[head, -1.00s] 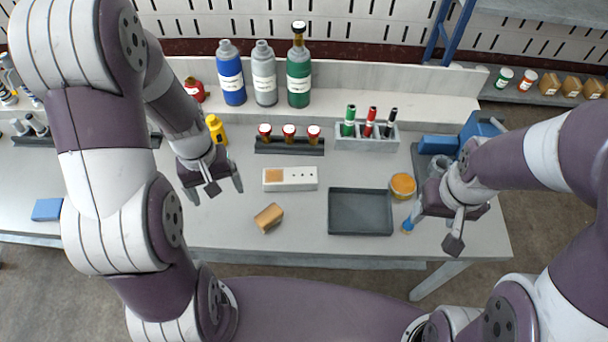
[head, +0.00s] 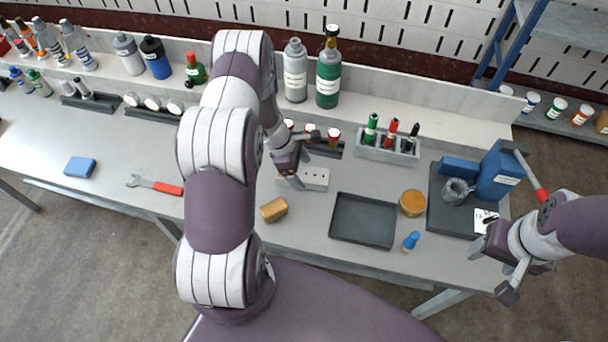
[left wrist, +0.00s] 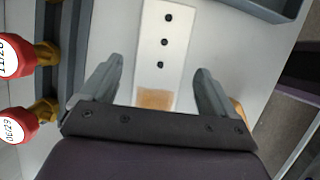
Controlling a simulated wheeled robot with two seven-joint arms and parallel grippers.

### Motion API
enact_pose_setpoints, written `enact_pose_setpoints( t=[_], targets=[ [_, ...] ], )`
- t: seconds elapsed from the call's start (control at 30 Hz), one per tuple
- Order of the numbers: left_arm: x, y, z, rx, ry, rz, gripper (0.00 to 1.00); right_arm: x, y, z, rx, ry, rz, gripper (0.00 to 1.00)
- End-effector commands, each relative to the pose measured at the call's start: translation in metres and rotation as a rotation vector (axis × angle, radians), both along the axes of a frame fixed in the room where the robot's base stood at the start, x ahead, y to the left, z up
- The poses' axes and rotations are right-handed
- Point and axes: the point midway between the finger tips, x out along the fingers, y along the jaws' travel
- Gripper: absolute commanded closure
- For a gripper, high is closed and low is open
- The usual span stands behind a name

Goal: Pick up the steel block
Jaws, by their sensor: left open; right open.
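A pale block (head: 316,179) with several dark holes and a tan patch at one end lies on the bench; it looks like the steel block. In the left wrist view the same block (left wrist: 156,50) runs away from my left gripper, tan end nearest. My left gripper (head: 303,160) is open at the block's left part and partly covers it. In the left wrist view its fingers (left wrist: 159,72) stand one on each side of the block, with gaps; their height above the bench is unclear. My right gripper (head: 497,270) is open and empty off the bench's front right.
Red-capped bottles in a dark rack (head: 326,149) stand just behind the block. A dark tray (head: 363,221) lies to its right, a tan-brown block (head: 273,209) in front. A marker holder (head: 387,151) stands behind the tray. My left arm hides part of the bench.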

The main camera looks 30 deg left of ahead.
Motion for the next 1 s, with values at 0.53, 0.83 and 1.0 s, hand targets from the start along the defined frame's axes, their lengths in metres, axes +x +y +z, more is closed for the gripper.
enact_pose_setpoints(
  t=[0.53,0.83,1.0],
  targets=[
    [0.003,-0.008,-0.020,0.001,-0.002,-0.001,0.66,0.000,0.000,0.002,0.000,0.000,0.000,0.40],
    [0.004,-0.008,-0.019,0.001,-0.003,-0.002,0.82,0.000,0.000,0.002,0.000,0.000,0.000,0.40],
    [0.004,-0.007,-0.005,0.003,-0.005,-0.001,0.82,0.000,0.000,0.000,0.000,0.000,0.000,0.40]
  ],
)
